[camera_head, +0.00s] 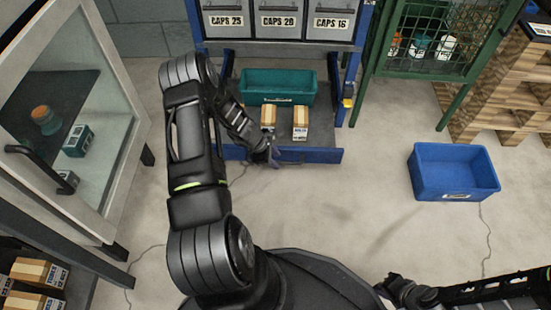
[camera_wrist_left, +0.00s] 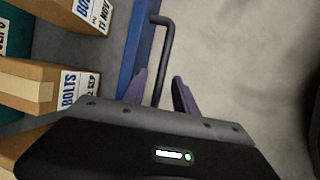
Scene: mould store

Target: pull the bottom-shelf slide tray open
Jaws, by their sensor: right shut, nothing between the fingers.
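The bottom-shelf slide tray (camera_head: 325,157) is a dark deck with a blue front rail, low in the blue rack. Its front stands a little forward of the rack's right post. A teal bin and two cartons sit on it. In the left wrist view the tray's dark bar handle (camera_wrist_left: 166,50) stands out from the blue rail. My left gripper (camera_head: 272,160) is at the tray front. Its purple fingers (camera_wrist_left: 160,82) are apart, one on each side of the handle, with a gap visible. My right gripper (camera_head: 398,287) is low at the right, shut and away from the tray.
A blue bin (camera_head: 453,173) stands on the floor at right. A green mesh cabinet (camera_head: 437,40) and wooden pallets (camera_head: 499,90) are behind it. A glass-fronted cabinet (camera_head: 90,120) is at left. The floor in front of the tray is clear apart from thin cable-like lines.

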